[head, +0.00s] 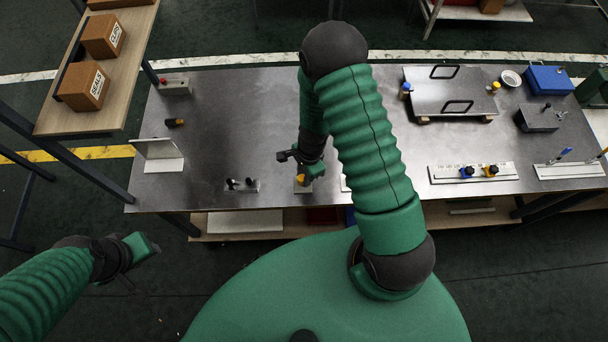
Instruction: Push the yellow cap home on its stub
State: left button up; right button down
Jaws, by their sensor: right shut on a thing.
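The yellow cap (301,179) shows as a small yellow patch at the front edge of the steel table, under my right gripper (305,177). My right gripper points down and is shut on the cap, partly covering it. A pale base plate (302,189) shows just below the cap. The stub is hidden, so I cannot tell how far the cap sits on it. My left gripper (147,246) is off the table at the lower left, away from the cap. Its finger gap is not clear.
The steel table (235,120) has clear room behind my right gripper. A small plate with black pegs (242,185) stands left of the cap. A bent metal plate (160,155) is farther left.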

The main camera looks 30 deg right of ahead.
jog(key=shift+r+p, duration=0.45)
jog(key=shift+p, duration=0.05)
jog(key=shift+d, duration=0.15)
dwell(1.2)
jog(key=shift+f, duration=0.1)
jog(key=shift+f+b, duration=0.35)
jog(key=shift+f+b, duration=0.85)
jog(key=shift+f, duration=0.2)
jog(key=c, duration=1.1)
grip_release()
